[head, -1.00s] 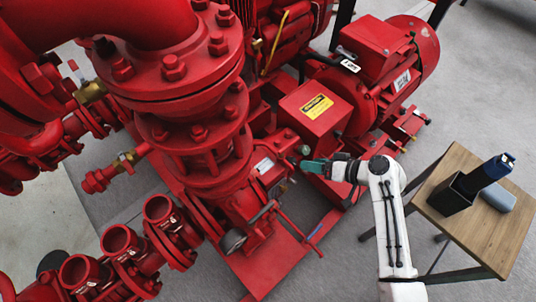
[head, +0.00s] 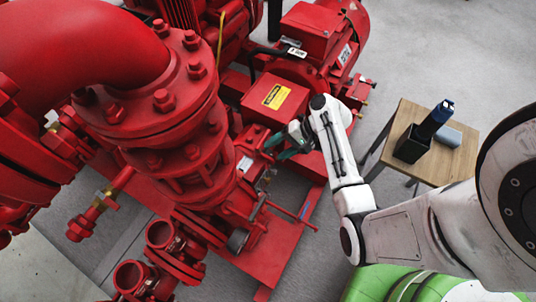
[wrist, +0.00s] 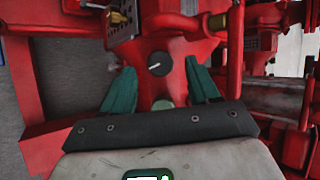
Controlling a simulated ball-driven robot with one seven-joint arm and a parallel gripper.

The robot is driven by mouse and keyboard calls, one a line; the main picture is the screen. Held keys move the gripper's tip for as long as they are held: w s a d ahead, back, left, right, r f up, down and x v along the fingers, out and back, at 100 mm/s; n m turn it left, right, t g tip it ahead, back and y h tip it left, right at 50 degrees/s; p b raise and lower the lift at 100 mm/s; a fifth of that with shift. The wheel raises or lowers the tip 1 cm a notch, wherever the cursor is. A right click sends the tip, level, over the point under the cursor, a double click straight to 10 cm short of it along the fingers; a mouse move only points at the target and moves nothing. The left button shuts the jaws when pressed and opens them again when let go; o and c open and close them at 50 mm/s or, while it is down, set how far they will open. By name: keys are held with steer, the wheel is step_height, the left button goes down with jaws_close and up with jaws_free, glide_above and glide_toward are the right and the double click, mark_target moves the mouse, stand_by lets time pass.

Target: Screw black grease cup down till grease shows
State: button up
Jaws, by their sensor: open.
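A round black cap with a white line across its top, which looks like the black grease cup (wrist: 159,63), sits on the red pump housing in the wrist view. My gripper (wrist: 159,68) is open, with one teal finger on each side of the cap. I cannot tell whether either finger touches it. A pale green round part (wrist: 162,104) shows lower down, between the fingers. In the head view my gripper (head: 281,148) is at the pump's bearing housing, and I cannot make out the cup there. I see no grease.
The red pump casing (head: 180,150) stands left of my gripper, and the motor (head: 310,45) stands behind. A box with a yellow label (head: 275,97) is close to the wrist. A wooden table (head: 425,165) at right holds a black holder (head: 412,145) with a blue-topped tool.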

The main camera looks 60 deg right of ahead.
mark_target(269, 154)
steer(key=shift+b+x, duration=0.4)
steer(key=shift+x, duration=1.7)
steer(key=c, duration=1)
